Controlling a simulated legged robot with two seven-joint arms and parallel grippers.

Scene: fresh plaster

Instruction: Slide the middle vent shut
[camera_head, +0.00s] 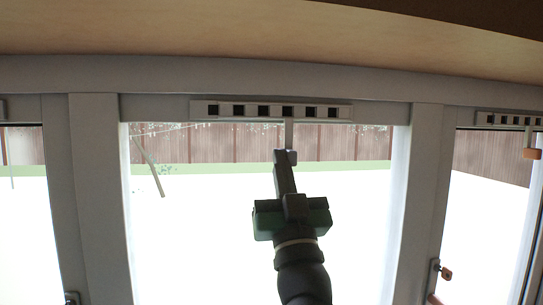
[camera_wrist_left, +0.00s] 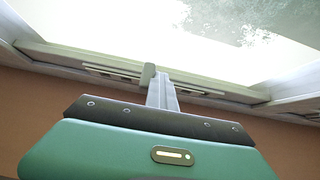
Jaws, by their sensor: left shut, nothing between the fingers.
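The middle vent (camera_head: 237,111) is a pale strip at the top of the central window frame, with several dark square slots showing along it. A thin grey stem (camera_head: 289,134) hangs from it, with its lower end beside my left gripper (camera_head: 283,157). That gripper is shut and empty, pointing up from below, with its fingertips at the stem's grey tab; I cannot tell if they touch. In the left wrist view, the gripper fingers (camera_wrist_left: 162,92) reach toward the vent strip (camera_wrist_left: 112,73), with the grey tab (camera_wrist_left: 148,74) at their left. My right gripper is out of view.
A second vent (camera_head: 505,120) with an orange-brown knob (camera_head: 531,154) is on the right window. Window posts stand left (camera_head: 98,200) and right (camera_head: 420,200) of the central pane. A wooden surface (camera_head: 250,35) overhangs the top. Window handles (camera_head: 440,270) sit low at right.

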